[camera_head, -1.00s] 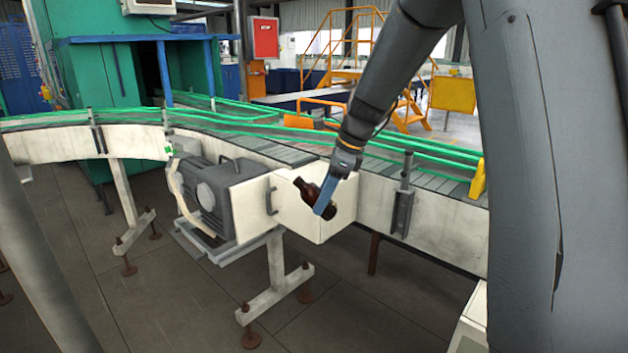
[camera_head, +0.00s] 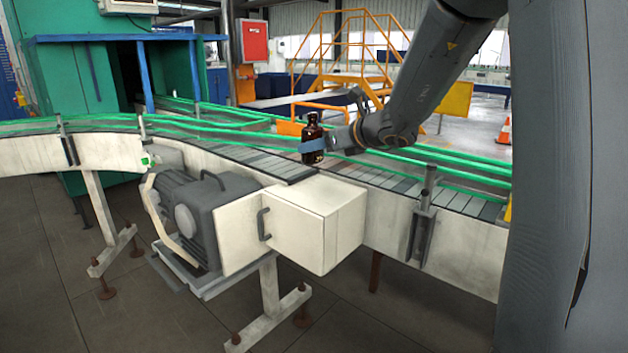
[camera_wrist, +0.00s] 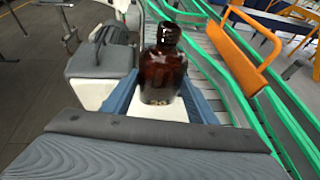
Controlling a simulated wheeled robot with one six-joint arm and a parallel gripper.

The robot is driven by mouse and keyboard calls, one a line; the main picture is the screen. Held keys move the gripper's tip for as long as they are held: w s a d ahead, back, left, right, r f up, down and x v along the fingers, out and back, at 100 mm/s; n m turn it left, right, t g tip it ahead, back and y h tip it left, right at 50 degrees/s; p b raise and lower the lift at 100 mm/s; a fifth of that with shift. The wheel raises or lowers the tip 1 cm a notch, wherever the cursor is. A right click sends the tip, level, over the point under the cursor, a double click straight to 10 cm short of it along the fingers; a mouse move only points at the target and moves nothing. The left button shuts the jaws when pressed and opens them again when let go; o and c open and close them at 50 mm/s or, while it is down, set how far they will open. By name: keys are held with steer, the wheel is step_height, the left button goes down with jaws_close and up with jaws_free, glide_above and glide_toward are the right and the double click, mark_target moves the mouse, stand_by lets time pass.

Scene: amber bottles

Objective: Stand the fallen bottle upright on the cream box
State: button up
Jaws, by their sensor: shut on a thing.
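My gripper's blue fingers are shut on the bottle's body from the right.
The conveyor (camera_head: 240,152) with green guide rails runs behind the box. A grey motor (camera_head: 200,210) sits left of the box. An orange rail (camera_wrist: 245,55) stands beyond the conveyor. The box top in front of the bottle is clear.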

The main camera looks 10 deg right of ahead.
steer(key=f, duration=0.4)
steer(key=shift+d+f, duration=0.25)
steer(key=shift+f, duration=1.95)
steer(key=shift+f, duration=0.1)
steer(key=o, duration=1.1)
steer(key=shift+p, duration=0.3)
steer(key=shift+s+d+r, duration=0.2)
steer(key=shift+s+r, duration=0.1)
steer(key=shift+s, duration=0.05)
steer(key=b+v, duration=0.1)
steer(key=v, duration=1)
steer(key=shift+s, duration=0.1)
